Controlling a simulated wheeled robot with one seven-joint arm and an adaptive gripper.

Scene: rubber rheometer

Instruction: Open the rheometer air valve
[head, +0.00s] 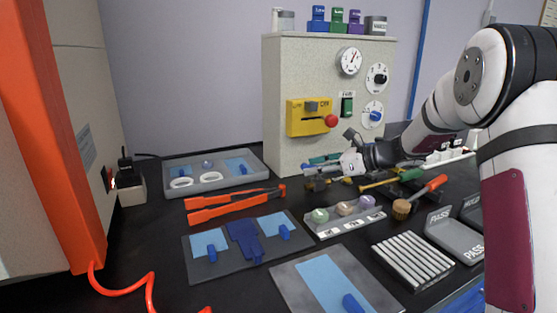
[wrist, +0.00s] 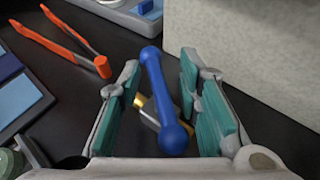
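The air valve shows in the wrist view as a blue bar handle (wrist: 160,85) with rounded ends over a brass body (wrist: 147,107). The handle runs lengthwise between my fingers, tilted slightly. My gripper (wrist: 159,65) is open, with teal pads on both sides of the handle. Gaps show on both sides, the right one narrower near the handle's near end. In the head view my gripper (head: 326,165) is low in front of the beige cabinet (head: 285,100); the valve is small and mostly hidden there.
The cabinet carries a yellow box (head: 304,118) with a red knob (head: 331,121), plus dials. Orange tongs (head: 228,203) lie to the left. A grey tray (head: 257,160) stands behind them.

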